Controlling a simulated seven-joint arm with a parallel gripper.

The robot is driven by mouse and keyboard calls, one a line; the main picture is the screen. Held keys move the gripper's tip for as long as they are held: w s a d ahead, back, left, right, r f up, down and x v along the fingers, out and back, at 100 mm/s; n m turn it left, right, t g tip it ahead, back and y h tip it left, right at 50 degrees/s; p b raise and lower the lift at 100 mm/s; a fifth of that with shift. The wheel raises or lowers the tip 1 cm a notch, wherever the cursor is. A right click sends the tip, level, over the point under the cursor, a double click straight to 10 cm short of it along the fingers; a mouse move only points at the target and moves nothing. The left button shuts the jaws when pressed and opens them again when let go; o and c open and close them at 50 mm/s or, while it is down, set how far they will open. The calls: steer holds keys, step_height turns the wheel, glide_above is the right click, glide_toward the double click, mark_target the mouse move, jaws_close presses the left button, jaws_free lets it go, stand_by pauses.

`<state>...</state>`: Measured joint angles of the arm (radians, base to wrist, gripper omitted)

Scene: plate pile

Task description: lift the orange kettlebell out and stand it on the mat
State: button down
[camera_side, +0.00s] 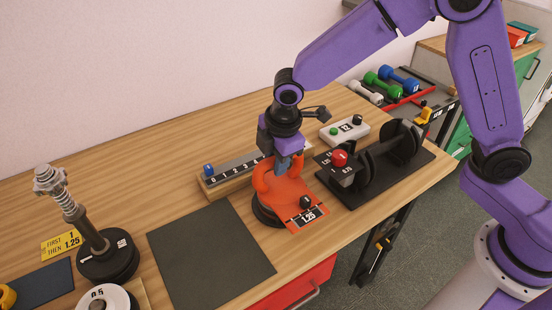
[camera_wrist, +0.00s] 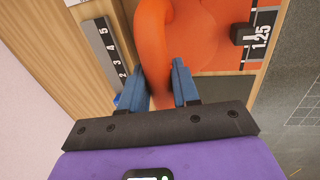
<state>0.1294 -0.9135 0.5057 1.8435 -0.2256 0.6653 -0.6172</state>
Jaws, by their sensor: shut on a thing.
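The orange kettlebell (camera_side: 263,178) stands on the right part of the table, its arched handle under my gripper. In the wrist view the handle (camera_wrist: 152,45) runs between the fingers. My gripper (camera_side: 287,164) points down and is shut on the handle; the blue fingers (camera_wrist: 162,85) sit on either side of it. An orange patch (camera_side: 288,205) with a black strip marked 1.25 lies beside it, bearing a small black knob (camera_side: 306,202). A dark round edge (camera_side: 263,213) shows at the kettlebell's foot. The dark mat (camera_side: 210,256) lies bare to the left.
A numbered rail (camera_side: 238,176) with a blue knob lies behind the kettlebell. A black stand (camera_side: 378,165) with a red knob is close on the right, a grey box (camera_side: 344,130) behind. A sprung post with dark discs (camera_side: 107,258) stands left of the mat.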

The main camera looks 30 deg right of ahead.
steer(key=shift+r, duration=4.15)
stand_by(0.4)
steer(key=a+f+n, duration=0.2)
steer(key=a+n, duration=0.1)
steer(key=a, duration=0.8)
steer(key=a+f+n+y, duration=0.1)
steer(key=a+f+n, duration=0.1)
steer(key=a, duration=1)
steer(key=shift+s+f+n, duration=0.3)
steer(key=shift+n, duration=0.2)
steer(key=shift+a, duration=0.1)
steer(key=shift+f, duration=0.1)
steer(key=shift+s+x, duration=0.2)
steer(key=shift+x, duration=0.9)
steer(key=shift+s+x, duration=0.2)
steer(key=shift+x, duration=0.9)
steer(key=shift+d+f, duration=0.15)
steer(key=shift+d, duration=0.1)
